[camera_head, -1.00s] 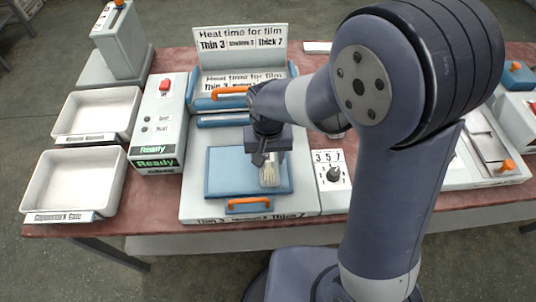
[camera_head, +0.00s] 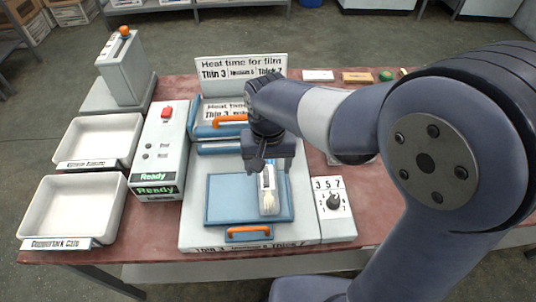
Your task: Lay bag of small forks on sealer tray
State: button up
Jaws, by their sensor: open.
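The bag of small forks (camera_head: 268,196) is a pale, narrow clear pack with fork ends at its near end. It lies on the right part of the blue sealer tray (camera_head: 228,198), roughly lengthwise toward the back. My gripper (camera_head: 265,165) is open just above and behind the far end of the bag. The bag's far end is partly hidden by the gripper. The tray has an orange handle (camera_head: 249,232) at its front. The sealer's raised lid behind has another orange handle (camera_head: 231,121).
A control box (camera_head: 160,150) with a red switch and green "Ready" displays stands left of the sealer. Two white trays (camera_head: 97,138) (camera_head: 70,208) are further left. A dial panel marked 3 5 7 (camera_head: 334,208) is on the right. A heat-time sign (camera_head: 241,72) stands behind.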

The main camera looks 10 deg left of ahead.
jog(key=shift+r, duration=2)
